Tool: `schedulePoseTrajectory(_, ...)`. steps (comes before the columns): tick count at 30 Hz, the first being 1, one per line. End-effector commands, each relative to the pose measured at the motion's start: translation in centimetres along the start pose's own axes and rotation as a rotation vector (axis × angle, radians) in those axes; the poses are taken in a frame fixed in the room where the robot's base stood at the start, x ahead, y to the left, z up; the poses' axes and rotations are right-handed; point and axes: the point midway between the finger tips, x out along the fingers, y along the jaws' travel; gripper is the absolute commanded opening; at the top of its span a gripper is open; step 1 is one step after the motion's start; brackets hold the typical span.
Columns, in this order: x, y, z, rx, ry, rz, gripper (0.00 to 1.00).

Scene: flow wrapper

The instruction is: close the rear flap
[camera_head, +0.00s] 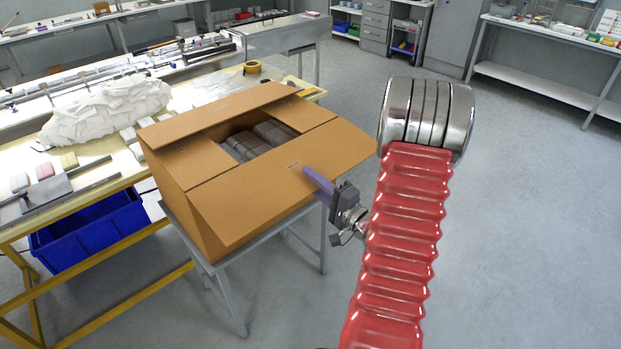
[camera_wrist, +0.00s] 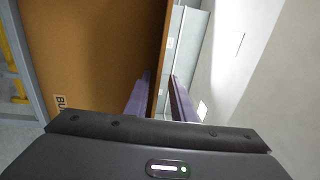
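An open brown cardboard box (camera_head: 177,190) stands on a grey stand, with grey packs (camera_head: 258,141) inside. Its near flap (camera_head: 265,195) sticks outward towards me; its left flap (camera_head: 187,152) and right flap (camera_head: 305,143) lie folded inward. The far flap (camera_head: 220,112) runs along the back edge. I cannot tell from the pictures which one is called rear. My gripper (camera_head: 312,176) is at the near flap's right part, one purple finger showing above it. In the wrist view my gripper (camera_wrist: 160,85) has a finger on each side of a cardboard edge (camera_wrist: 158,60), with a gap at the right finger.
A yellow-framed table (camera_head: 105,195) with a white heap (camera_head: 105,110) stands behind and left of the box. A blue bin (camera_head: 90,230) is under it. Floor (camera_head: 520,220) to the right is clear. A bench (camera_head: 545,95) stands at the far right.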

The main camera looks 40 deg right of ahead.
Motion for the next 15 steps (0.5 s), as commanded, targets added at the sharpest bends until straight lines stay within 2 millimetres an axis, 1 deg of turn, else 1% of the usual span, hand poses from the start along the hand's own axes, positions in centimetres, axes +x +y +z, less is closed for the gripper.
schedulePoseTrajectory(4,0.72,0.00,0.06,0.001,-0.001,0.000,0.23)
schedulePoseTrajectory(12,0.79,0.00,0.05,0.001,0.000,0.000,0.23)
schedulePoseTrajectory(15,0.79,0.00,0.05,0.001,-0.001,0.000,0.16)
